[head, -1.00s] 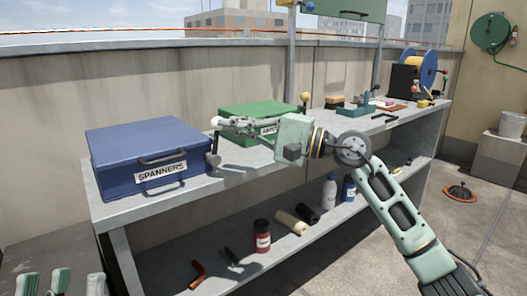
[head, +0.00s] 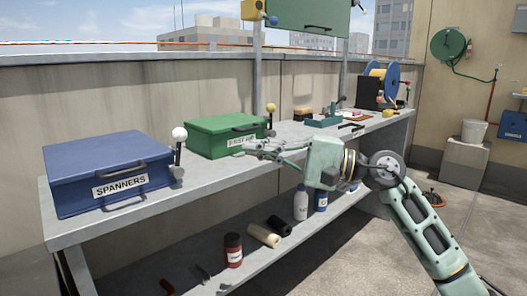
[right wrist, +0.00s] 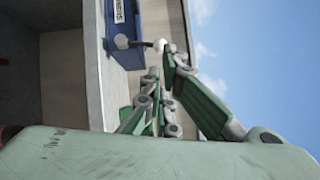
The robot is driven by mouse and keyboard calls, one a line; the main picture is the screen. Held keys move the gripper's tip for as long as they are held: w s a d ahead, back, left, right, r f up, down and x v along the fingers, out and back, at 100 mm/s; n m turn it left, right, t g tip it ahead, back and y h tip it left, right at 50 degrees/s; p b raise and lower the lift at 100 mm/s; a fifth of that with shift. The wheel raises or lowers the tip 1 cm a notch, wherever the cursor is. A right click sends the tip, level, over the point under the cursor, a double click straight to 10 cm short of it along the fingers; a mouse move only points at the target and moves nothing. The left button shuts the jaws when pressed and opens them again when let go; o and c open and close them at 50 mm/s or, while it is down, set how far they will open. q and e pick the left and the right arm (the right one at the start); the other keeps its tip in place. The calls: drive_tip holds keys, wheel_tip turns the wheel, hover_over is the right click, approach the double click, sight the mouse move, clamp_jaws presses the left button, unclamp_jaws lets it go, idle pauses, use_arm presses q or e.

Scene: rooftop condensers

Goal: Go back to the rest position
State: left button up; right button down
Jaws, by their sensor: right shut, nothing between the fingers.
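My right gripper (head: 250,148) reaches in from the right over the upper shelf of the workbench. My left gripper is out of view.
The lower shelf holds a dark red jar (head: 233,250), a tan roll (head: 263,236) and a white bottle (head: 301,203). A yellow-knobbed lever (head: 270,108) stands by the green box. A blue cable reel (head: 390,75) is at the far end. Open floor lies right of the bench.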

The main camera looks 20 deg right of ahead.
drive_tip(key=shift+s+d, duration=0.25)
drive_tip(key=shift+d, duration=0.05)
